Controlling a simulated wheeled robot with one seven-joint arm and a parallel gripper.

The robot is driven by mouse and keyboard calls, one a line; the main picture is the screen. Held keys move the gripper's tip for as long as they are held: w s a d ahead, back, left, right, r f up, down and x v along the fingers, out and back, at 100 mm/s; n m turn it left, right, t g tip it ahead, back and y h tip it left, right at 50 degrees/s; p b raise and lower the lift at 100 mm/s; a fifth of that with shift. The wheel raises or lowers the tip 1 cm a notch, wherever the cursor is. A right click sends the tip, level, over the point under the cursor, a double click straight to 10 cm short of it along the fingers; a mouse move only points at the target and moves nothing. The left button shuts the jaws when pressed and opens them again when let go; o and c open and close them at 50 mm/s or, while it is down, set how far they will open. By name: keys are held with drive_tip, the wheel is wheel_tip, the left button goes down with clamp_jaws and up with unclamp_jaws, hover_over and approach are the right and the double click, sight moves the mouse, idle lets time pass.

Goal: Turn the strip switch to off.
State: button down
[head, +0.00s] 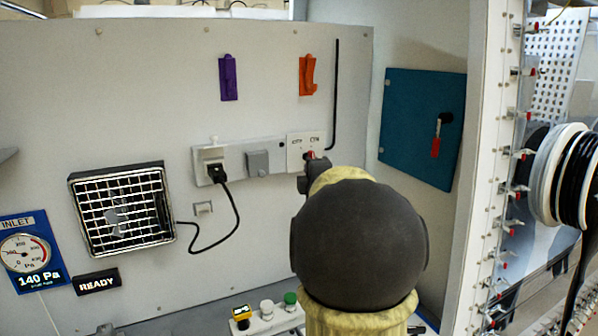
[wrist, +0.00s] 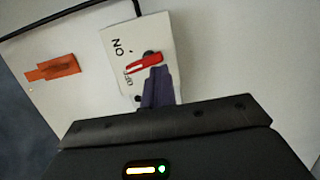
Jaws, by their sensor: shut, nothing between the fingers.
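The strip switch (wrist: 112,52) is a white plate marked ON and OFF, with a red lever (wrist: 144,62) on a dark pivot. The lever lies across the plate close to the OFF lettering, partly covering it. In the head view the switch plate (head: 304,143) is at the right end of the power strip (head: 233,153), its lower part hidden by my arm. My gripper (wrist: 156,76) is shut and empty, its fingertips right at the lever's lower side; I cannot tell whether they touch. In the head view my gripper (head: 311,163) is mostly hidden.
A black plug (head: 213,171) with a cord is in the strip's left end, beside a grey cover (head: 257,162). A fan grille (head: 122,210) is left. Purple (head: 228,77) and orange (head: 307,75) wall pieces are above. A teal panel (head: 420,110) with a red-handled lever is right.

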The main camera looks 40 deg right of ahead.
idle(0.5)
drive_tip(key=s+a+f+b, duration=0.1)
drive_tip(key=s+a+b, duration=0.6)
drive_tip(key=s+a, duration=0.1)
drive_tip(key=shift+s, duration=0.2)
idle(0.4)
drive_tip(key=shift+f, duration=0.15)
